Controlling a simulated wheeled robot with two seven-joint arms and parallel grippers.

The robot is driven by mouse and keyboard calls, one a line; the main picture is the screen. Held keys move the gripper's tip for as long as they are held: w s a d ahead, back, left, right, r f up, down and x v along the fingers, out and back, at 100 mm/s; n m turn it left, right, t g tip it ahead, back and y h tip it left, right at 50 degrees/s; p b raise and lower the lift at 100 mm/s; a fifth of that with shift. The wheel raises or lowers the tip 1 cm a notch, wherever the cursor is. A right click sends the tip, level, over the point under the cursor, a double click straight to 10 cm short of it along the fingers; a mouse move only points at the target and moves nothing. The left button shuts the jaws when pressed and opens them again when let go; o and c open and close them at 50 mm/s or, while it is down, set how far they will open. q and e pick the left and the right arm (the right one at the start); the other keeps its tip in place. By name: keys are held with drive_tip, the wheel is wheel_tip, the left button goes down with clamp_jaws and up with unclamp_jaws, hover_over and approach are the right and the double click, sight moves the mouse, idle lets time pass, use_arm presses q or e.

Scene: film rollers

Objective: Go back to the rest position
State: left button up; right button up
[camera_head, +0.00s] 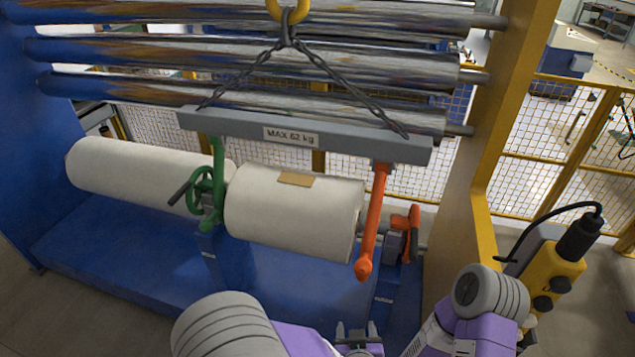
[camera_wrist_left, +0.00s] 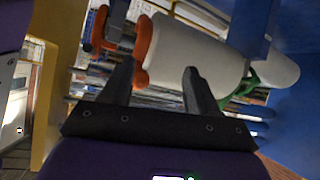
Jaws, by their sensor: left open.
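My left gripper (camera_head: 357,331) is at the bottom of the head view, fingers pointing toward the machine. In the left wrist view its two fingers (camera_wrist_left: 157,82) are apart with nothing between them. A white film roll (camera_head: 294,211) with a tan label lies ahead of it, beyond the fingertips; the roll also shows in the wrist view (camera_wrist_left: 192,58). An orange arm (camera_head: 373,220) hangs from the grey lifting beam (camera_head: 220,123) at the roll's right end. A second white roll (camera_head: 130,175) lies to the left. My right arm shows at lower right, but its gripper is out of sight.
A green handwheel (camera_head: 207,190) and an orange handle (camera_head: 412,233) stand on the blue base (camera_head: 110,260). A yellow control pendant (camera_head: 552,272) is at right, near my right arm. A yellow post (camera_head: 500,110) rises behind. Chrome rollers (camera_head: 250,62) span the top.

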use_arm(q)
drive_tip(key=w+a+f+n+g+b, duration=0.1)
drive_tip(key=a+f+g, duration=0.3)
drive_tip(key=f, duration=0.5)
drive_tip(key=w+a+f+g+b, duration=0.1)
drive_tip(key=a+f, duration=0.6)
drive_tip(key=f, duration=0.2)
drive_tip(key=s+a+f+g+h, duration=0.1)
drive_tip(key=s+a+f+g, duration=0.2)
drive_tip(key=s+f, duration=0.2)
drive_tip(key=s+a+f+n+g+h+b, duration=0.1)
drive_tip(key=s+a+f+g+h, duration=0.1)
drive_tip(key=s+a+f, duration=0.2)
drive_tip(key=s+f, duration=0.1)
drive_tip(key=s, duration=0.1)
drive_tip(key=shift+s+g, duration=0.3)
drive_tip(key=shift+g, duration=0.1)
